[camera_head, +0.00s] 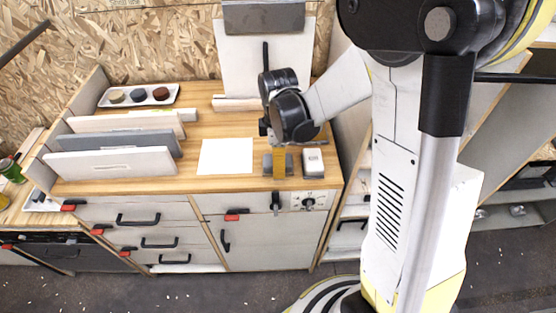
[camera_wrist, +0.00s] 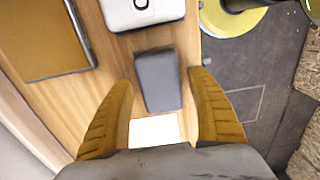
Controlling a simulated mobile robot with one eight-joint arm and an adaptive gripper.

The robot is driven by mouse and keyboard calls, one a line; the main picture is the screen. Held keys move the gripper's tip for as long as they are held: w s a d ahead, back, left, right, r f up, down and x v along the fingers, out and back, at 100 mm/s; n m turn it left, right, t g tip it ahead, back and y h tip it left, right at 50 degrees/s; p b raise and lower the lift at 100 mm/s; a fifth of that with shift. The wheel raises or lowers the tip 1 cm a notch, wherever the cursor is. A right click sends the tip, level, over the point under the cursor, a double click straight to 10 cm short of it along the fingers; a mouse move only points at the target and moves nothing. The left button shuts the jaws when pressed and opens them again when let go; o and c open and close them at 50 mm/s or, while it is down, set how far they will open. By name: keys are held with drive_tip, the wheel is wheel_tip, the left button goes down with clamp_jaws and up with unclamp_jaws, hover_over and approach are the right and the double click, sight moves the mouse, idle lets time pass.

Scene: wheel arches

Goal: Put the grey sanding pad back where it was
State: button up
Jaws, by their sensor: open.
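The grey sanding pad (camera_wrist: 158,80) lies on the wooden worktop, between a white device and a white sheet. In the wrist view it sits between the tips of my open gripper (camera_wrist: 160,85), with a gap on both sides. In the head view my gripper (camera_head: 279,162) points down over the pad (camera_head: 288,165) and hides its middle. I cannot tell how far the fingertips are above the worktop. Nothing is held.
The white device (camera_head: 313,161) stands just right of the pad, and the white sheet (camera_head: 226,157) lies to the left. Upright panels (camera_head: 112,163) and a tray with three round pieces (camera_head: 116,103) are further left. The worktop's front edge (camera_head: 240,186) is close.

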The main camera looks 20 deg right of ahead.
wheel_tip(320, 180, up, 11)
drive_tip(key=p, duration=0.4)
drive_tip(key=s+r+m+t, duration=0.7)
drive_tip(key=s+r+m, duration=0.3)
drive_tip(key=s+m, duration=0.2)
drive_tip(key=shift+s+m, duration=0.35)
drive_tip(key=shift+m, duration=0.85)
